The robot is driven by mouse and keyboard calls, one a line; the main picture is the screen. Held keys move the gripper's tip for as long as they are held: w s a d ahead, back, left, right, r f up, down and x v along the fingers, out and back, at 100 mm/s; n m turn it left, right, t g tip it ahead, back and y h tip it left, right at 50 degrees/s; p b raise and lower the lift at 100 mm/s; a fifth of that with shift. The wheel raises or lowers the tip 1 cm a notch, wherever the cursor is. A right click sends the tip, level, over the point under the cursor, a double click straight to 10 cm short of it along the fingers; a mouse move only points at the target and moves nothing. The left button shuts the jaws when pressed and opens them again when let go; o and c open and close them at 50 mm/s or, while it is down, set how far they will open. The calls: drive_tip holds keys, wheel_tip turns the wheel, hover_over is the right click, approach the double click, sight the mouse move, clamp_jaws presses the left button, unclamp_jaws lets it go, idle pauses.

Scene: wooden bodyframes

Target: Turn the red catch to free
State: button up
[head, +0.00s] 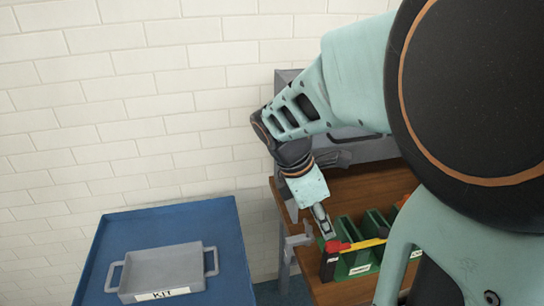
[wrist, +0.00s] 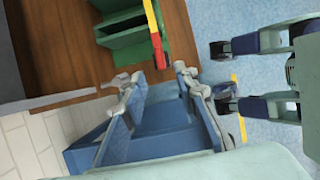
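The red catch (head: 338,246) sits at the near left end of a yellow bar (head: 372,242) that lies across green bins on the wooden bench. In the wrist view the red catch (wrist: 158,50) shows at the end of the yellow bar (wrist: 151,16), just ahead of my fingertips and between them in the picture. My gripper (head: 325,229) points down just above and left of the catch. In the wrist view my gripper (wrist: 157,77) has its two fingers apart with nothing between them. I cannot tell whether a finger touches the catch.
Green bins (head: 347,228) stand on the wooden bench (head: 345,293), partly hidden by my arm. A grey tray marked KIT (head: 207,262) sits on a blue table (head: 222,222) at left. A white brick wall is behind. A gap separates table and bench.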

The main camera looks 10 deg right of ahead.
sight(332, 242)
drive_tip(key=x, duration=0.8)
drive_tip(key=shift+d+f+b, duration=0.1)
drive_tip(key=shift+f+b, duration=0.1)
drive_tip(key=shift+b, duration=0.15)
clamp_jaws()
